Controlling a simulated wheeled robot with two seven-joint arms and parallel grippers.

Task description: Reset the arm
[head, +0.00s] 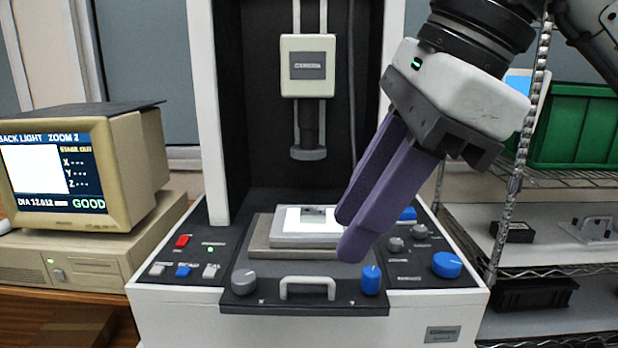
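My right gripper (348,232) comes in from the upper right on a white and black wrist. Its two purple fingers point down and to the left, in front of the measuring machine's stage (262,240). One finger partly overlaps the other, so I cannot tell how far apart they are. I see nothing held between them. A small dark part (313,211) lies on the bright white plate of the stage, just left of the fingertips. My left gripper is not in view.
The machine's probe head (307,65) hangs above the stage. The front panel has knobs, buttons and a white handle (307,286). A monitor (60,170) reading GOOD stands at left. A wire rack (560,268) with a green bin (575,125) stands close on the right.

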